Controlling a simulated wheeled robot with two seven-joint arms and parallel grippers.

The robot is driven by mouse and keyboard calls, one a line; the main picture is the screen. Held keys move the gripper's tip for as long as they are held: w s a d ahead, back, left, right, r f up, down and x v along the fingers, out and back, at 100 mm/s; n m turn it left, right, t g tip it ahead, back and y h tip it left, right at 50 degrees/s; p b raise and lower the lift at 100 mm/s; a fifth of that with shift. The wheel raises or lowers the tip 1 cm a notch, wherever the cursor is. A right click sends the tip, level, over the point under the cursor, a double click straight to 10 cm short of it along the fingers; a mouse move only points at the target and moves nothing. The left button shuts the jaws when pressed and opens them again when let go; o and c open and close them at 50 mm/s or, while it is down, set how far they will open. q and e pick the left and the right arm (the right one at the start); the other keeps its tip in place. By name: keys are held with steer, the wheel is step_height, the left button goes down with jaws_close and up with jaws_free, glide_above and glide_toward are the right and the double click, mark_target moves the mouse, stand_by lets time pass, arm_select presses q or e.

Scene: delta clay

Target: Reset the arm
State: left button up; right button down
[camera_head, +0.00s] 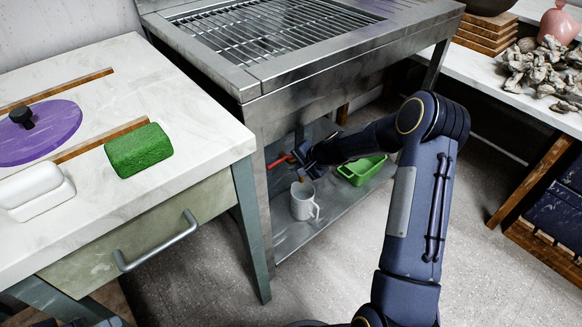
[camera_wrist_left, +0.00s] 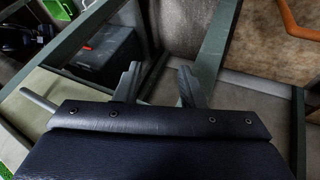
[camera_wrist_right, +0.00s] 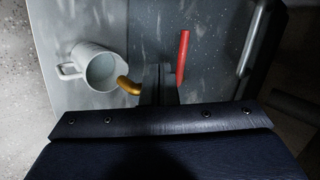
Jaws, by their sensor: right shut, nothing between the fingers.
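My right arm reaches down to the steel lower shelf (camera_head: 290,236) under the grill. My right gripper (camera_head: 299,160) is shut and empty; its closed fingers (camera_wrist_right: 158,78) show in the right wrist view. A white mug (camera_head: 303,203) stands on the shelf close to it and shows left of the fingers in the right wrist view (camera_wrist_right: 88,64). A curved orange-yellow piece (camera_wrist_right: 128,87) lies between mug and fingers; whether they touch is unclear. A red stick (camera_wrist_right: 183,57) is just right of the fingers. My left gripper (camera_wrist_left: 160,74) is open and empty, with table legs beyond it.
A green bin (camera_head: 362,171) sits on the shelf beside my right forearm. The grill frame (camera_head: 262,88) overhangs the right gripper. The left counter (camera_head: 200,110) holds a green sponge (camera_head: 138,150), a purple lid (camera_head: 45,135) and a white dish (camera_head: 35,190). Open floor lies in front.

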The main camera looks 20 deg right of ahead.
steer(key=s+a+r+n+p, duration=0.1)
steer(key=s+a+r+n, duration=0.15)
steer(key=s+r, duration=0.65)
steer(key=s+a+r+n+p, duration=0.1)
steer(key=s+a+r+n, duration=0.15)
steer(key=s+r, duration=0.7)
steer(key=s+a+r+n+g, duration=0.1)
steer(key=s+a+r+n, duration=0.15)
steer(key=s, duration=0.75)
steer(key=s+a+r+n, duration=0.1)
steer(key=s+r+n, duration=0.15)
steer(key=s, duration=0.65)
step_height(320, 180, up, 32)
steer(key=p, duration=3.2)
steer(key=shift+d+p, duration=0.15)
steer(key=shift+p, duration=0.15)
steer(key=shift+s, duration=0.1)
